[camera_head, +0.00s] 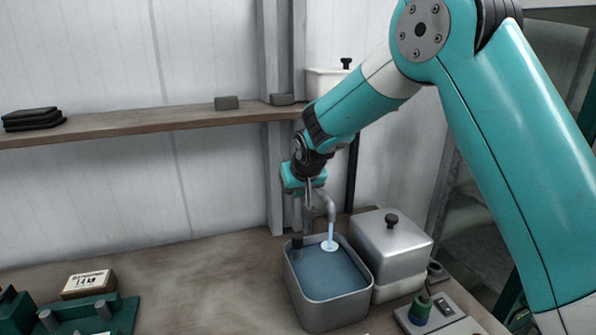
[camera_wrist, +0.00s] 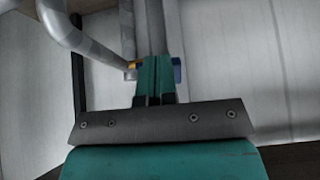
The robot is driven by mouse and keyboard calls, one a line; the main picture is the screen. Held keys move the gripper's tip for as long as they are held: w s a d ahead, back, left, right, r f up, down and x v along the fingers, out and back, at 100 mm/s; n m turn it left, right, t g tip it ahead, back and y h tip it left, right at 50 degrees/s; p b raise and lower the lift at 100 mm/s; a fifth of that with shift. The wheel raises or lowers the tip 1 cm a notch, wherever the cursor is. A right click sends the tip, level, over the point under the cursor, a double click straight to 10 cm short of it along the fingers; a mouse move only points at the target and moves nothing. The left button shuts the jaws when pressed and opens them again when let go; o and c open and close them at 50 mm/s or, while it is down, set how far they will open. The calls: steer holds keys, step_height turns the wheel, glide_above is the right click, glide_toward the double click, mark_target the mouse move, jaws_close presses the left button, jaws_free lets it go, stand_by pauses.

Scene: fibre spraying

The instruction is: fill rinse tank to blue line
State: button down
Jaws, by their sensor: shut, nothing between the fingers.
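The rinse tank (camera_head: 318,300) is a grey metal basin on the bench, holding blue-grey water (camera_head: 328,272) with its surface below the rim. A curved grey tap (camera_head: 329,205) stands over it, and a bright stream (camera_head: 331,234) runs from its spout into the water. I cannot make out a blue line on the tank. My gripper (camera_head: 303,190) is beside the tap at the tank's back edge. In the wrist view my gripper (camera_wrist: 157,65) is shut and empty, with the tap pipe (camera_wrist: 85,45) at upper left. Small yellow and blue parts (camera_wrist: 177,70) show behind the fingertips.
A lidded metal box (camera_head: 393,245) stands close to the tank's right. A small panel with a green-blue knob (camera_head: 420,308) is at front right. A labelled block (camera_head: 89,284) and a green rack (camera_head: 90,316) are at left. A wooden shelf (camera_head: 150,120) crosses the wall.

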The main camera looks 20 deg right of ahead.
steer(key=s+f+b+v, duration=0.1)
steer(key=v, duration=1.2)
steer(key=shift+s+b, duration=0.3)
steer(key=shift+s, duration=0.05)
steer(key=shift+f, duration=0.1)
steer(key=s+a+f+n+g+y, duration=0.1)
steer(key=s+a+n+g+y, duration=0.1)
steer(key=s, duration=1.3)
steer(key=s+a+f+n+g+y, duration=0.1)
steer(key=s+a+n+g, duration=0.3)
steer(key=s, duration=1.1)
steer(key=shift+s+n+g+y, duration=0.35)
steer(key=shift+n+g+y, duration=0.05)
steer(key=shift+n+y, duration=0.2)
steer(key=shift+f, duration=0.1)
